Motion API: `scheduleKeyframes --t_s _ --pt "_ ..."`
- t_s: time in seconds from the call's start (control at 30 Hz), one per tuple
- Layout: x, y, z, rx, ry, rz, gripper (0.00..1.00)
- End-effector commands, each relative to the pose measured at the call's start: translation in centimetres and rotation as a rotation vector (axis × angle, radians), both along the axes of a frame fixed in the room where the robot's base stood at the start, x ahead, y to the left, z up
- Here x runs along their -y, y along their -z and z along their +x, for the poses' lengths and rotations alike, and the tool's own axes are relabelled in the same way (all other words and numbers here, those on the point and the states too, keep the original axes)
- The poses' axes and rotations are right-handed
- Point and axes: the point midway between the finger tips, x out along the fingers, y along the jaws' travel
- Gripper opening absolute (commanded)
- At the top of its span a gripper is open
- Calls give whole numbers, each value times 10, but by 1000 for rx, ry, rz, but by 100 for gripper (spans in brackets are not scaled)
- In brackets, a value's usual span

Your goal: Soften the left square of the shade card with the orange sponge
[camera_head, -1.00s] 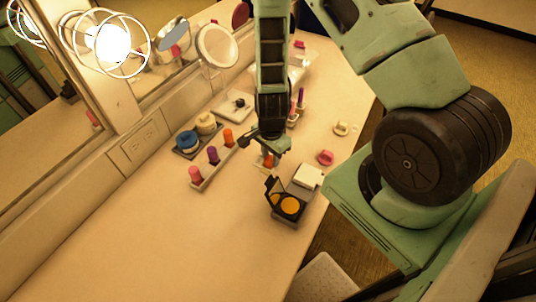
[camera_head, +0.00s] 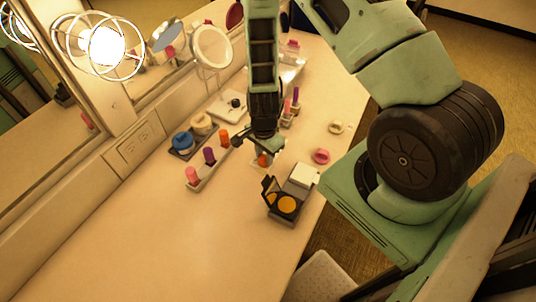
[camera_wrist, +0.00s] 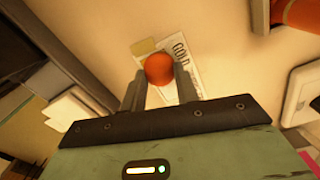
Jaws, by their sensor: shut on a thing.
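My gripper (camera_wrist: 158,84) is shut on the orange sponge (camera_wrist: 159,69), a rounded orange piece between the fingertips. The sponge also shows under my gripper (camera_head: 264,143) as a small orange spot in the head view (camera_head: 262,160). The shade card (camera_wrist: 192,80) lies flat on the counter beneath it, pale with the printed word GOLD. A tan square (camera_wrist: 143,47) shows at the card's upper left in the wrist view. The sponge and fingers hide part of the card. I cannot tell whether the sponge touches it.
An open dark compact with an orange pan (camera_head: 287,204) and a white block (camera_head: 303,175) stand close by. A rack (camera_head: 205,172) of pink, purple and orange pieces is to the left. The near counter (camera_head: 190,245) is clear.

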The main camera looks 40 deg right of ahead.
Motion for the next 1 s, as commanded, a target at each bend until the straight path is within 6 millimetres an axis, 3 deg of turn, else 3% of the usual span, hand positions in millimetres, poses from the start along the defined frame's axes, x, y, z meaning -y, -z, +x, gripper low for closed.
scheduleKeyframes --t_s 0.47,1.0 --pt "-6 2 16 5 -2 0 12" --pt "3 0 -5 1 0 -1 12"
